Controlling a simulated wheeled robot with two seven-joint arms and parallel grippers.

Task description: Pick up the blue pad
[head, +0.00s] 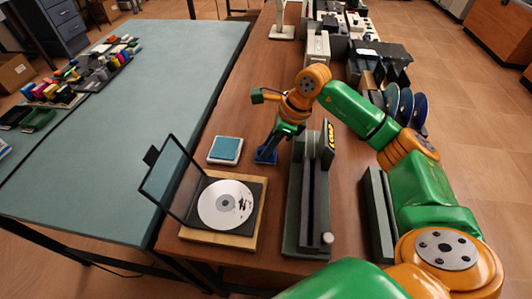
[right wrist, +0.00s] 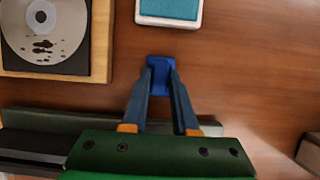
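The blue pad (head: 266,155) is a small dark blue block lying on the brown wooden table, right of a light square tray. In the right wrist view the blue pad (right wrist: 160,62) is straight ahead of the fingers. My right gripper (head: 274,146) points down at it in the head view. In the right wrist view my right gripper (right wrist: 161,76) has its two dark fingers apart, with their tips over the pad's sides. The fingers hide part of the pad, and I cannot tell whether they touch it. My left gripper is not in view.
A teal pad (head: 227,147) sits in a white tray just left. An open case with a disc (head: 226,203) stands in front left. A long dark device (head: 295,210) stands close on the right. Blue discs (head: 406,107) stand farther right. Bare wood (right wrist: 250,80) lies around the pad.

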